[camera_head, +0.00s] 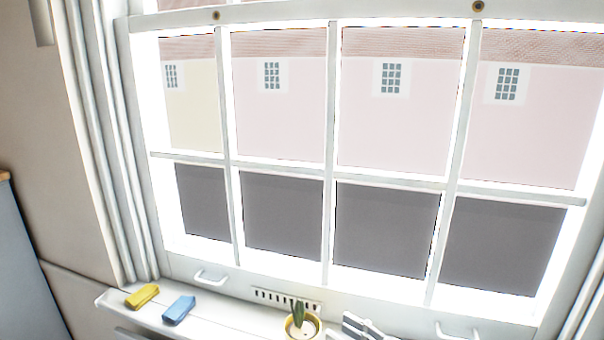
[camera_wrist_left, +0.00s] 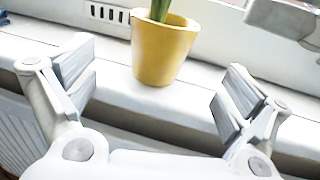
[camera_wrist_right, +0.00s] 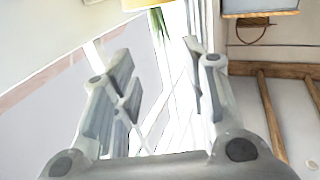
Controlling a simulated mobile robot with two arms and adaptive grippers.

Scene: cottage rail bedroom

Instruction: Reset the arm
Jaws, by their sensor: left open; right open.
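My left gripper (camera_wrist_left: 158,80) is open and empty in the left wrist view. A yellow pot with a green plant (camera_wrist_left: 165,48) stands on the white sill beyond the gap between its fingers, apart from them. The pot also shows at the bottom of the head view (camera_head: 302,326). My right gripper (camera_wrist_right: 158,75) is open and empty in the right wrist view, with green leaves and a yellow edge beyond its fingers at the top. A grey and white striped piece beside the pot in the head view looks like a gripper finger; I cannot tell which.
A yellow block (camera_head: 142,296) and a blue block (camera_head: 179,309) lie on the left of the sill (camera_head: 112,302). The large window (camera_head: 330,160) rises behind the sill. Window handles (camera_head: 210,279) stick out above it. A radiator (camera_wrist_left: 15,130) shows below the sill.

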